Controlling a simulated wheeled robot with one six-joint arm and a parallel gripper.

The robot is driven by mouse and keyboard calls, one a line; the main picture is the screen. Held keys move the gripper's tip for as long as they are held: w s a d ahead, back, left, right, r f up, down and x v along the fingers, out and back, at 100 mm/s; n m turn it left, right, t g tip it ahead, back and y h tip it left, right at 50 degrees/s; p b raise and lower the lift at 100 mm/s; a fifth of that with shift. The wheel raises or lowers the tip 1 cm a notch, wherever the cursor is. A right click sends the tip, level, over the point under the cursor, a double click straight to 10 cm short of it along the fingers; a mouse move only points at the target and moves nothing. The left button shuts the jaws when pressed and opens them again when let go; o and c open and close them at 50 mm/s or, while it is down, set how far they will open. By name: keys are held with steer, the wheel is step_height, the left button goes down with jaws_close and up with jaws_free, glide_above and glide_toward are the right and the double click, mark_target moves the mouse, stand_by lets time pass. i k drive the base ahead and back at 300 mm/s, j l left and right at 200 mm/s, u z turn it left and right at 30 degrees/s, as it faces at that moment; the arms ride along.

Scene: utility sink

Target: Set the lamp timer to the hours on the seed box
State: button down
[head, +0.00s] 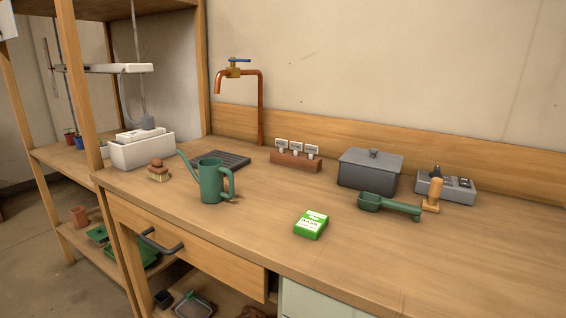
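A small green box with a white label (311,224), which looks like the seed box, lies on the front part of the bench. Its print is too small to read any hours. A white lamp bar (118,68) hangs over the shelf at the left. I cannot pick out the lamp timer with certainty. A grey unit with dark parts on top (460,191) stands at the right against the back board; I cannot tell whether it is or holds the timer. My gripper is not in view.
A green watering can (211,182) stands left of the box. A green scoop (388,205) and a wooden-handled tool (432,194) lie right of it. A grey lidded bin (370,170), label holder (296,162) and copper tap (240,73) are behind. The bench's front right is clear.

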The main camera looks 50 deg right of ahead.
mark_target(436, 173)
steer(key=z, duration=2.15)
